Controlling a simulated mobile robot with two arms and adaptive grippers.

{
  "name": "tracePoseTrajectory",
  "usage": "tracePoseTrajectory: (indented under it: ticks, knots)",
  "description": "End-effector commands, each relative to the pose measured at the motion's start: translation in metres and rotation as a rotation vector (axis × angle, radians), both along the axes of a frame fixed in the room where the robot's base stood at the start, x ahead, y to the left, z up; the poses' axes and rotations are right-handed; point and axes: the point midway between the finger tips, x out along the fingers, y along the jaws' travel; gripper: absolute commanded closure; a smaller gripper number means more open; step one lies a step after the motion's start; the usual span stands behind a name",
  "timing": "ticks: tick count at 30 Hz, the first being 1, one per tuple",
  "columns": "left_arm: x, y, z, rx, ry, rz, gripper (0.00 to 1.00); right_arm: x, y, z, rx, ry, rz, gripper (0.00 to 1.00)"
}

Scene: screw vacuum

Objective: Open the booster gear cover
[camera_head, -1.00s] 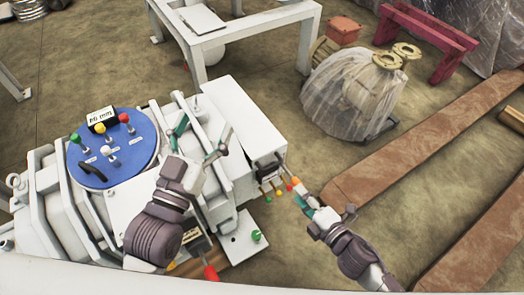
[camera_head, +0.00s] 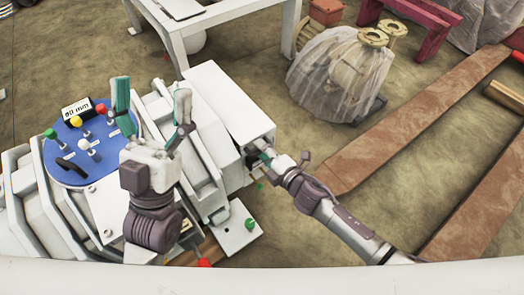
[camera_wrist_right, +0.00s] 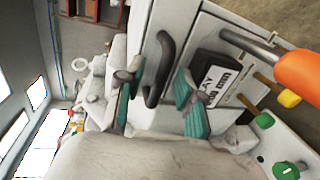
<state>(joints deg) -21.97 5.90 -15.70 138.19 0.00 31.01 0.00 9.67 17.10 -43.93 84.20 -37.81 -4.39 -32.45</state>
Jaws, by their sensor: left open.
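The white machine has a box-shaped housing (camera_head: 225,95) at its right end. The right wrist view shows a white panel (camera_wrist_right: 184,30) with a curved dark handle (camera_wrist_right: 164,62), which looks like the booster gear cover; no clear gap shows around it. My right gripper (camera_head: 262,152) is at the housing's right end. Its teal fingers also show in the right wrist view (camera_wrist_right: 158,103), spread apart with the handle between them; contact cannot be told. My left gripper (camera_head: 151,100) is open and empty above the machine, fingers pointing up, beside the blue round panel (camera_head: 85,165).
An orange-knobbed lever (camera_wrist_right: 300,76), a yellow knob (camera_wrist_right: 289,98) and a green knob (camera_wrist_right: 263,120) stick out near my right gripper. A dark display (camera_wrist_right: 215,75) is beside its finger. A wrapped object (camera_head: 335,85) stands at the back right. Brown beams (camera_head: 410,125) lie on the floor.

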Motion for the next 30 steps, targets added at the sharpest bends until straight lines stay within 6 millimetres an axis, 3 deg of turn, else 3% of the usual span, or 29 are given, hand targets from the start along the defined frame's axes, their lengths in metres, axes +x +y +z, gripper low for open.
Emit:
tracePoseTrajectory:
  ticks: [11, 18, 30]
  knots:
    - [-0.0061, 0.0011, 0.0034, -0.012, -0.038, -0.002, 0.17, 0.0038, 0.003, -0.0011, -0.001, 0.001, 0.0, 0.63]
    - [-0.006, 0.0011, 0.0033, -0.012, -0.037, -0.002, 0.17, 0.0037, 0.0028, -0.001, -0.001, 0.001, 0.0, 1.0]
    - [-0.0059, 0.0011, 0.0036, -0.011, -0.036, -0.002, 0.17, 0.0036, 0.0025, -0.001, 0.0, 0.001, 0.0, 1.0]
